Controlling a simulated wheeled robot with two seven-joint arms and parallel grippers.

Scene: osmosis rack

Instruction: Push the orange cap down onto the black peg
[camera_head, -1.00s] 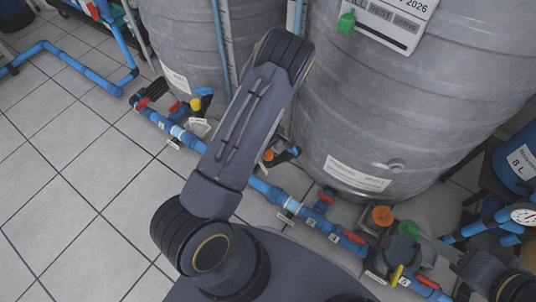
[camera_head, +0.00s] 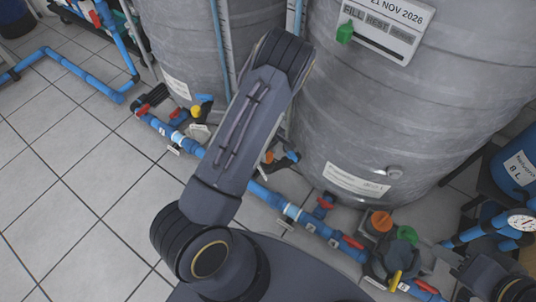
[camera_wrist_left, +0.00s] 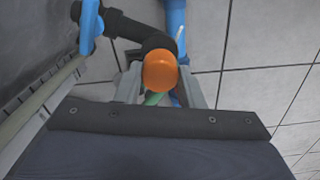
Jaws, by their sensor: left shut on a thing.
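A rounded orange cap (camera_wrist_left: 159,72) is between the two fingers of my left gripper (camera_wrist_left: 160,90) in the left wrist view, in front of a black pipe elbow (camera_wrist_left: 157,43). The gripper is shut on it. The peg cannot be made out there. In the head view my left forearm hides most of that gripper; a bit of orange (camera_head: 268,157) shows beside the forearm. Another orange round top (camera_head: 381,221) stands on a grey block at the lower right, next to a green round piece (camera_head: 407,234). My right gripper (camera_head: 445,254) is near the green piece; its fingers are unclear.
Large grey tanks (camera_head: 400,130) stand behind. A blue pipe line with red-handled valves (camera_head: 352,243) runs along the floor in front of them. A gauge (camera_head: 521,223) and a blue container (camera_head: 518,165) are at the right. Tiled floor (camera_head: 70,220) is open at the left.

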